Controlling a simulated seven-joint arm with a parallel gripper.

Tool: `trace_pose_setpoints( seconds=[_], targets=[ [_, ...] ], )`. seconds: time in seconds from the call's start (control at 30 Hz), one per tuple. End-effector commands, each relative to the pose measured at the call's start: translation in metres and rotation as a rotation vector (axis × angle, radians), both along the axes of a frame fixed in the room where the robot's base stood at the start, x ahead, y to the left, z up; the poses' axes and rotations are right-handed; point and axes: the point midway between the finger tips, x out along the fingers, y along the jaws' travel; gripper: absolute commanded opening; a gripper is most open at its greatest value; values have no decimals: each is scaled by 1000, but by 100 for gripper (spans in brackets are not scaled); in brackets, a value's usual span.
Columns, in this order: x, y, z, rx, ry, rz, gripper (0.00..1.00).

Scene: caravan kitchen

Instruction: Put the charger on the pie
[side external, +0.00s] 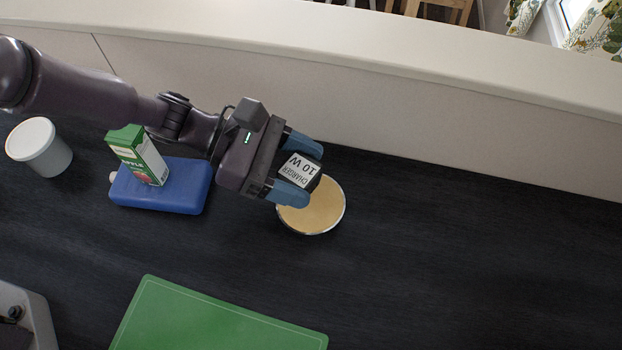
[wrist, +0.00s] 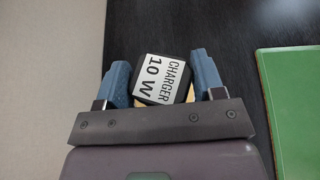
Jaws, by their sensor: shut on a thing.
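The charger (side external: 300,171) is a small black block with a white label reading "CHARGER 10 W". My gripper (side external: 297,168) is shut on it, with one blue finger on each side. The charger also shows between the fingers in the wrist view (wrist: 162,80). The pie (side external: 318,210) is round and pale tan with a light rim, on the dark counter. In the side view the charger and fingers overlap the pie's upper left part and hide it. A little tan shows beside the charger in the wrist view. I cannot tell whether the charger touches the pie.
A blue box (side external: 165,190) with a green and white juice carton (side external: 138,155) on it is left of the pie. A white-lidded tub (side external: 40,147) stands farther left. A green board (side external: 215,318) lies in front. A pale wall (side external: 450,115) runs behind. The counter on the right is clear.

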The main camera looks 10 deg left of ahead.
Motion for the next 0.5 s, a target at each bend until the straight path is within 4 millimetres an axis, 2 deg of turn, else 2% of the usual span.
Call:
trace_pose_setpoints(
  seconds=[0.03, 0.27, 0.4, 0.5],
  targets=[
    [3, -4, -7, 1, 0, -1, 39],
    [12, -13, -23, 0, 1, 0, 39],
    [12, -13, -44, 1, 2, 2, 39],
    [12, -13, -51, 0, 1, 1, 39]
  ],
)
